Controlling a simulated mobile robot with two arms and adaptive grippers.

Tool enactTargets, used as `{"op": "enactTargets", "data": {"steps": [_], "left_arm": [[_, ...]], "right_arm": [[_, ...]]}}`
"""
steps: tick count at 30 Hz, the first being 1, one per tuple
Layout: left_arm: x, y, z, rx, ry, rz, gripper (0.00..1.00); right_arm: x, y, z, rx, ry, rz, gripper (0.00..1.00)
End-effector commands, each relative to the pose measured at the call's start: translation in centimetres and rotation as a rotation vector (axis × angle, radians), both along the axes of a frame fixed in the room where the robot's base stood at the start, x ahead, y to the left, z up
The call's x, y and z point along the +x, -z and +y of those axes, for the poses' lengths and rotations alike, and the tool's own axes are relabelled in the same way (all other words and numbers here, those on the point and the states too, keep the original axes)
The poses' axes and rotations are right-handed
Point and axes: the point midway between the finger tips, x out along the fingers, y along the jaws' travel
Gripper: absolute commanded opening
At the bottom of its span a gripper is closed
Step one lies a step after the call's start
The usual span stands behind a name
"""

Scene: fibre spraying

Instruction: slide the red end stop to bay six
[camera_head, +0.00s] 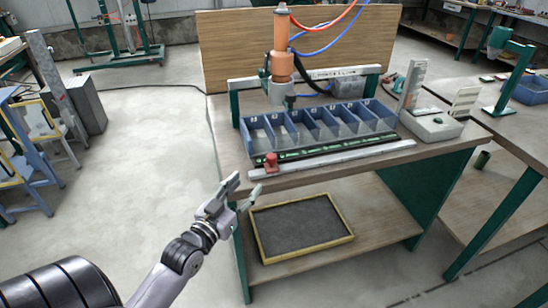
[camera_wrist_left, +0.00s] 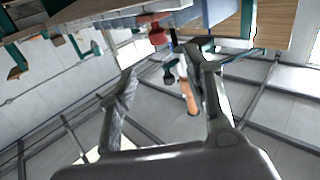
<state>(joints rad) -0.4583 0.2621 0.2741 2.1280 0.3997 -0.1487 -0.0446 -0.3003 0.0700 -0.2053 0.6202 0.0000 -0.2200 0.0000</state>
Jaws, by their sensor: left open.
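The red end stop (camera_head: 271,165) sits at the left end of a grey rail (camera_head: 340,159) along the front of the workbench. Behind the rail is a row of blue bays (camera_head: 315,128) with small labels too small to read. The red end stop also shows in the left wrist view (camera_wrist_left: 157,33), near the top and beyond the fingers. My left gripper (camera_head: 243,191) is open and empty, in front of the bench's front edge, below and left of the end stop, apart from it. It also shows in the left wrist view (camera_wrist_left: 165,75). My right gripper is not seen.
An orange cylindrical tool (camera_head: 283,52) with red and blue hoses hangs above the bays. A grey box (camera_head: 431,124) stands right of them. A yellow-edged dark tray (camera_head: 301,227) lies on the lower shelf.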

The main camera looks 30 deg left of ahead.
Motion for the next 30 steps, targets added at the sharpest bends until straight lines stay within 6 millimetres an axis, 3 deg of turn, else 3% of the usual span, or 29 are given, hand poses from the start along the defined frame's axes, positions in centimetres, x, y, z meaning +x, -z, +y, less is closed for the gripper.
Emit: {"op": "enactTargets", "data": {"steps": [18, 24, 30], "left_arm": [[11.9, -0.1, 0.9, 0.000, 0.000, 0.001, 0.45], [13.7, 0.0, 1.1, 0.000, 0.000, 0.001, 0.45], [14.1, 0.1, 1.1, 0.000, 0.001, 0.002, 0.45]], "right_arm": [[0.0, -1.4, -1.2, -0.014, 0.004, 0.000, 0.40], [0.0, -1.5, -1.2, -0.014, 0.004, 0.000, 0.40], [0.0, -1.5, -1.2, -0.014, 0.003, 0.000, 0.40]]}}
